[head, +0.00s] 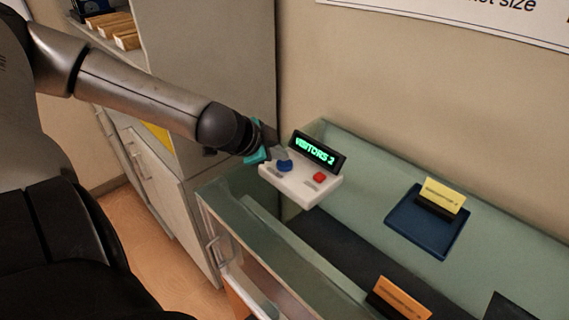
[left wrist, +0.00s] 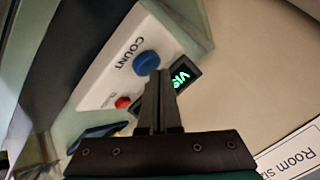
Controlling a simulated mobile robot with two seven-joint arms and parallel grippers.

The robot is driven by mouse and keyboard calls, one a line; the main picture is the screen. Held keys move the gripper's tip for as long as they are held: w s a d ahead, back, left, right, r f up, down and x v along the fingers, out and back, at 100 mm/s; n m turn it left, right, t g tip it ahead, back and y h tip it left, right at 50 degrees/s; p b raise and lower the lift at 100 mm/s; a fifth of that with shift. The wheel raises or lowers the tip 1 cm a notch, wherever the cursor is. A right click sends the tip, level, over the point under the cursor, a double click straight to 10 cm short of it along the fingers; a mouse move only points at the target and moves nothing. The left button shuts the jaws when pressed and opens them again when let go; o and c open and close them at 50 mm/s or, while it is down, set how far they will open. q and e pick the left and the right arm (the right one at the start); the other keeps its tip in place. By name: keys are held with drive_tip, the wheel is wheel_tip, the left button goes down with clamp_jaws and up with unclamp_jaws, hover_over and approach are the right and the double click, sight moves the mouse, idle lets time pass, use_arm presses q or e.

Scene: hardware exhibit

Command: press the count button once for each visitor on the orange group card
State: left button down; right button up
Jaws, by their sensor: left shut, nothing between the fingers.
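The white counter box (head: 300,187) sits on the glass display case, with a blue button, a red button (head: 319,177) and a display (head: 318,151) reading "VISITORS 2" in green. In the left wrist view the blue button (left wrist: 146,63) is beside the word COUNT; it also shows in the head view (head: 285,166). My left gripper (head: 279,153) is shut and empty, its tips right at the blue button; I cannot tell if they touch it. In the left wrist view the fingertips (left wrist: 160,76) overlap the button's lower edge. The orange card (head: 401,299) stands at the front; its print is too small to read.
A yellow card (head: 443,194) stands on a dark blue tray (head: 403,226) to the right. A grey cabinet (head: 225,90) stands at the left, near my left arm. A wall sign (head: 480,22) hangs behind. The glass between counter and tray is clear.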

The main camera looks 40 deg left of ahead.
sight(280, 165)
use_arm(q)
drive_tip(key=shift+f+b, duration=0.4)
drive_tip(key=shift+f, duration=0.05)
idle(0.6)
idle(0.4)
drive_tip(key=shift+r+p, duration=0.9)
drive_tip(key=shift+p, duration=0.05)
wheel_tip(280, 165, up, 5)
drive_tip(key=p, duration=0.5)
idle(2.2)
